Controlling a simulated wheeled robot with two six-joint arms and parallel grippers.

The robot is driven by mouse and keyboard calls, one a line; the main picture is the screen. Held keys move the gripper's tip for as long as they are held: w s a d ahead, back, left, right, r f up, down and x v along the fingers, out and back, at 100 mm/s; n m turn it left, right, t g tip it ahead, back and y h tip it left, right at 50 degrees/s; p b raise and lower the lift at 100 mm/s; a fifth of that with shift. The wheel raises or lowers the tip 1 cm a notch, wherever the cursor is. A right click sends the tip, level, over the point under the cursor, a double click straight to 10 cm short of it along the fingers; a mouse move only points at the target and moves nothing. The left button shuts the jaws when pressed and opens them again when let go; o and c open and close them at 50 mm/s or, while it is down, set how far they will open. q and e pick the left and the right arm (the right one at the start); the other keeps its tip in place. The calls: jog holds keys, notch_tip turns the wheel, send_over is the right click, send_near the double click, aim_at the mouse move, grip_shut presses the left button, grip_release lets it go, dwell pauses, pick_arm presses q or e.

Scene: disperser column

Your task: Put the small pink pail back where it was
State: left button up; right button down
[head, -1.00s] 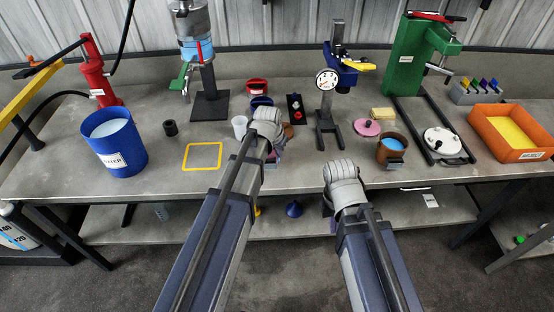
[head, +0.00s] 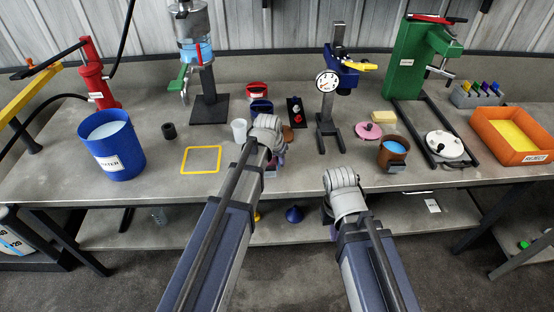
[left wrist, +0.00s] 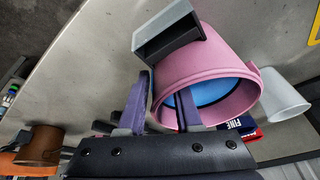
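The small pink pail (left wrist: 200,65) fills the middle of the left wrist view, with blue inside and a grey block on its side. My left gripper (left wrist: 160,98) is closed over its rim, with one purple finger inside and the other outside. In the head view the pail (head: 283,158) is mostly hidden behind my left wrist, near the table's front edge. I cannot tell whether it touches the table. My right gripper (head: 328,208) is at the front edge, its fingers mostly hidden by my arm.
A yellow square outline (head: 183,160) on the table is empty. A white cup (head: 239,131) and brown disc (head: 288,133) are near the left gripper. A blue bucket (head: 118,160) stands left; a brown pail (head: 381,157) and pink disc (head: 369,131) stand right.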

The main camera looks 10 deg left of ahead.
pick_arm(q)
jog(key=shift+r, duration=0.1)
jog(key=p+v, duration=1.2)
jog(key=s+d+g, duration=0.1)
jog(key=s+d, duration=0.2)
jog(key=s, duration=0.3)
jog(key=s+d+g+y, duration=0.1)
jog(key=s+d+g, duration=0.1)
jog(key=s, duration=0.4)
jog(key=s+d+f+g, duration=0.1)
jog(key=s+d, duration=0.3)
jog(key=s, duration=0.3)
jog(key=shift+d+m+g+y, duration=0.3)
jog(key=shift+d+m+y, duration=0.1)
